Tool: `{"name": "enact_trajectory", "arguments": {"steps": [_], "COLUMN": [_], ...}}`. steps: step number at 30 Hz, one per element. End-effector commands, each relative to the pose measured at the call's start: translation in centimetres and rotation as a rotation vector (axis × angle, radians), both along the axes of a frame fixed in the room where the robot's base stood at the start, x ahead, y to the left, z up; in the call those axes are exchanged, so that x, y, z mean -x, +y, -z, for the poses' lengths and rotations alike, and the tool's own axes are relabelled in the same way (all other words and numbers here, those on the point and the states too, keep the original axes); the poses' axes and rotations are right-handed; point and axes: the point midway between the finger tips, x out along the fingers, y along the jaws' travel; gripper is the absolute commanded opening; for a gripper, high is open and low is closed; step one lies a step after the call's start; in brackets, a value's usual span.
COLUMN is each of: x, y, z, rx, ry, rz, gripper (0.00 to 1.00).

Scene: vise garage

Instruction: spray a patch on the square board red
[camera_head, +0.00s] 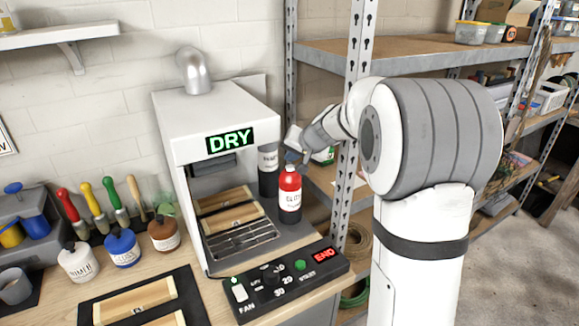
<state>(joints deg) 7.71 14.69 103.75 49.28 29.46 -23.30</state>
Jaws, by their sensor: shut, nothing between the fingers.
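A bottle with a red upper body and dark base (290,190) stands at the right side of the white booth, on a grey surface. My gripper (297,150) is at the bottle's top, shut and seemingly empty; whether it touches the bottle is unclear. Wooden boards (235,217) lie inside the booth on a metal rack. More wooden boards (133,302) lie on a dark mat at the bottom left, cut by the frame edge. I cannot tell which board is the square one. No red patch shows on any visible board face.
The white booth (175,130) shows a green DRY sign. Its black panel (285,285) has a fan switch, dial, green button and red END display. White (78,262), blue (122,248) and brown (163,234) bottles stand left. A dark canister (268,172) and metal shelving (357,130) stand near my arm.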

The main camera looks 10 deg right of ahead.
Motion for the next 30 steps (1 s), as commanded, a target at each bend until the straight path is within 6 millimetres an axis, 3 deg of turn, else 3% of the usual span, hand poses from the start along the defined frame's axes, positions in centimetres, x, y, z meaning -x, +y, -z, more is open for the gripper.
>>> {"name": "enact_trajectory", "arguments": {"steps": [30], "x": [0.01], "y": [0.13], "z": [0.89], "rx": [0.0], "ry": [0.0], "rz": [-0.002], "gripper": [0.0]}}
